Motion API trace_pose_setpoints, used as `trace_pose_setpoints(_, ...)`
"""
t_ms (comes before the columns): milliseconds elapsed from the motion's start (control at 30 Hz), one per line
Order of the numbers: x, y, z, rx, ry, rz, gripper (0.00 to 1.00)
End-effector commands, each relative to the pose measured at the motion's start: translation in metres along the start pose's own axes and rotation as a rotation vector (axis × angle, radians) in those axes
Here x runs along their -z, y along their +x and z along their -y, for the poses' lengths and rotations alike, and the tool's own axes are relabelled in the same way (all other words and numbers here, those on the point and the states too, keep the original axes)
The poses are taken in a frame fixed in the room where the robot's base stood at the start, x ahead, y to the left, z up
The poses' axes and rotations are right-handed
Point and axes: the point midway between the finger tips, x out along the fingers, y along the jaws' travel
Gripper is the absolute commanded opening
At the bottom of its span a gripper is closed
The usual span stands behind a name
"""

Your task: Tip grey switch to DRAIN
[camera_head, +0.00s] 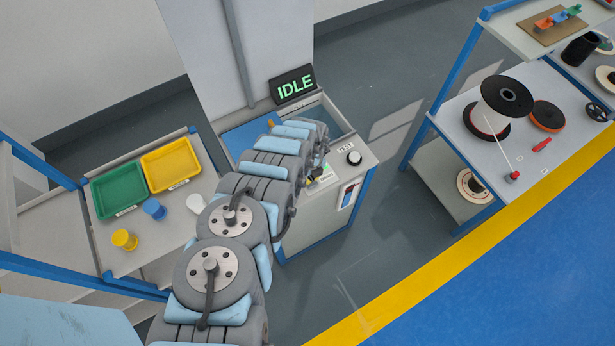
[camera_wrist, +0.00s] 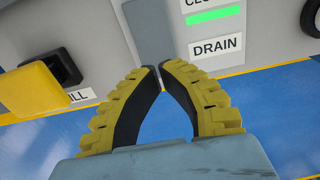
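In the wrist view a plain grey upright piece (camera_wrist: 150,28), apparently the grey switch, stands just beyond my fingertips. Its lower end meets the tips in the picture; I cannot tell whether they touch. The DRAIN label (camera_wrist: 217,47) is to its right, below a lit green bar (camera_wrist: 215,16) and a cut-off label starting "CLO". My gripper (camera_wrist: 160,67) has yellow ribbed fingers with dark inner pads, brought together at the tips with nothing seen between them. In the head view my arm covers most of the panel around the switch.
A yellow switch (camera_wrist: 38,88) sits left of my fingers by a partly hidden label ending "ILL". The machine's display (camera_head: 295,85) reads IDLE. Green (camera_head: 118,190) and yellow (camera_head: 172,164) trays lie left.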

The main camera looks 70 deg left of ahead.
Motion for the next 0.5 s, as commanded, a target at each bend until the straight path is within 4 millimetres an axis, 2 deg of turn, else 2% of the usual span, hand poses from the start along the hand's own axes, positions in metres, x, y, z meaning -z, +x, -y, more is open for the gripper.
trace_pose_setpoints(500, 0.0, 0.0068, 0.0, 0.0, 0.0, 0.0, 0.0)
